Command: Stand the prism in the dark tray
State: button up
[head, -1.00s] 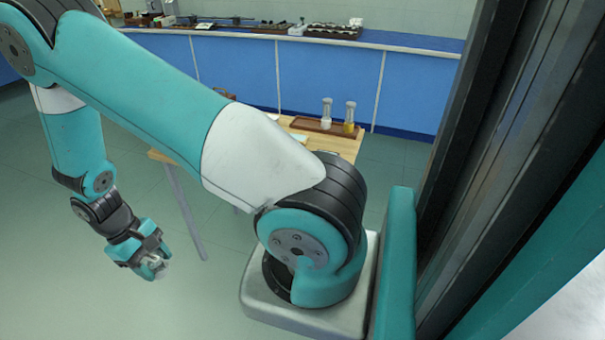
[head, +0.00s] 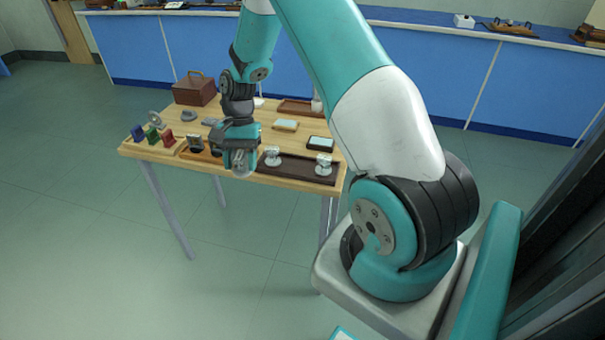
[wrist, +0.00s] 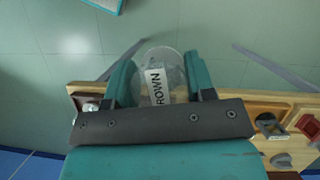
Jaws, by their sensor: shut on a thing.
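My gripper (head: 240,160) is shut on a clear glass piece, which I take to be the prism (head: 240,171). In the wrist view the prism (wrist: 157,76) sits between the teal fingers (wrist: 158,80), with a white label reading "ROWN", partly cut off. The dark tray (head: 298,170) lies along the table's front right edge, with two small clear and pale pieces standing on it. My gripper is left of the tray, at the table's front edge. The tray's left end is partly hidden by my gripper. A dark corner of it shows in the wrist view.
The wooden table (head: 250,127) also holds red (head: 168,138), green and blue blocks at the left, a brown box (head: 194,90), an orange-brown tray (head: 199,151) beside my gripper, and a black-edged pad (head: 320,143) behind the dark tray. Open floor lies in front.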

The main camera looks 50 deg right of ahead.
jog(key=d+r+m+t+b, duration=0.4)
jog(key=d+r+m, duration=0.1)
jog(key=d+m, duration=0.55)
notch_tip(320, 180, up, 5)
jog(key=m+t+h+b, duration=0.2)
jog(key=m+t+b, duration=0.1)
jog(key=m, duration=0.7)
send_over(293, 166)
jog(key=s, duration=0.1)
jog(key=f, duration=0.9)
jog(key=f+b, duration=0.1)
jog(key=f, duration=0.9)
jog(key=shift+s+d+f, duration=0.2)
jog(key=shift+f, duration=0.1)
jog(key=shift+f, duration=0.1)
jog(key=o, duration=0.7)
jog(key=shift+c, duration=0.2)
